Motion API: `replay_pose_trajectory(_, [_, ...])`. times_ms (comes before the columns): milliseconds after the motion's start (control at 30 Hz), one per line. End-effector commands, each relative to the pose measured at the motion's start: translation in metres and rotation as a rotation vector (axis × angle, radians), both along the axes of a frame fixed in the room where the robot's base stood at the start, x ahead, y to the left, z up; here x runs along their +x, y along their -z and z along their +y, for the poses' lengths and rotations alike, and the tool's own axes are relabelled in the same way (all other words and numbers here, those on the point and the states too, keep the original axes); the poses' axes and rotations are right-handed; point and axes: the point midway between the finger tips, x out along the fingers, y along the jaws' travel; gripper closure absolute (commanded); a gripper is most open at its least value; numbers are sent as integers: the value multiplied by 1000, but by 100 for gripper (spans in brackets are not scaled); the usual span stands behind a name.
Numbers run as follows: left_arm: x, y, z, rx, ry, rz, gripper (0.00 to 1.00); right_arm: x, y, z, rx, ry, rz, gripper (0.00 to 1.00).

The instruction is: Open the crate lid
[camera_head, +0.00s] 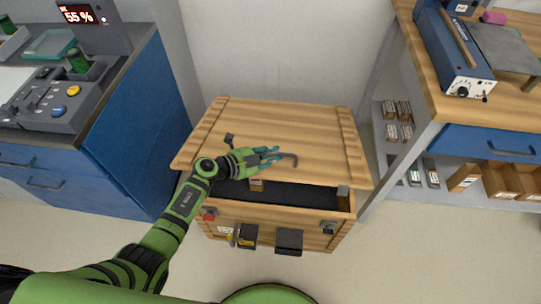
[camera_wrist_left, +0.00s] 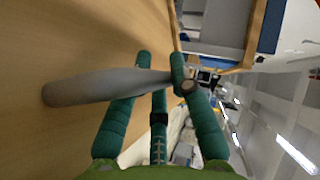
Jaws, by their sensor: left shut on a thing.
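The wooden crate (camera_head: 270,217) stands on the floor in the middle of the head view. Its plank lid (camera_head: 285,122) is partly open, with the front edge raised and a dark gap showing below it. A small brown box (camera_head: 257,185) shows inside; the rest of the interior is hidden by the lid. My left gripper (camera_head: 272,156) is at the lid's front part, its green fingers shut on the grey handle (camera_head: 291,159). In the left wrist view, the handle (camera_wrist_left: 85,87) passes between the fingers (camera_wrist_left: 160,85). My right gripper is not in view.
A blue cabinet with a control panel (camera_head: 45,110) stands at the left. A wooden-topped bench (camera_head: 440,105) with a blue machine (camera_head: 455,60) and shelves of small boxes stands at the right. A pale wall (camera_head: 290,45) is behind the crate. Dark latches (camera_head: 289,241) are on the crate front.

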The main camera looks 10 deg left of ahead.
Motion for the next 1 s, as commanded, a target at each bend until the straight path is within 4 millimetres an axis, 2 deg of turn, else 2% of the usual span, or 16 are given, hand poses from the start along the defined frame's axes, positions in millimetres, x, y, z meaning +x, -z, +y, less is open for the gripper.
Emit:
replay_pose_trajectory(33, [7, -17, 2, -1, -9, 8, 100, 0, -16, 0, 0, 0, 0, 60])
replay_pose_trajectory(400, [37, -68, 3, -2, -9, 136, 100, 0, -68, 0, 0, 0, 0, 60])
replay_pose_trajectory(700, [61, -96, 2, -3, -9, 228, 100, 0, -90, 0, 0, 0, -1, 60])
replay_pose_trajectory(1000, [70, -105, 1, -5, -8, 266, 100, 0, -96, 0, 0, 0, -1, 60])
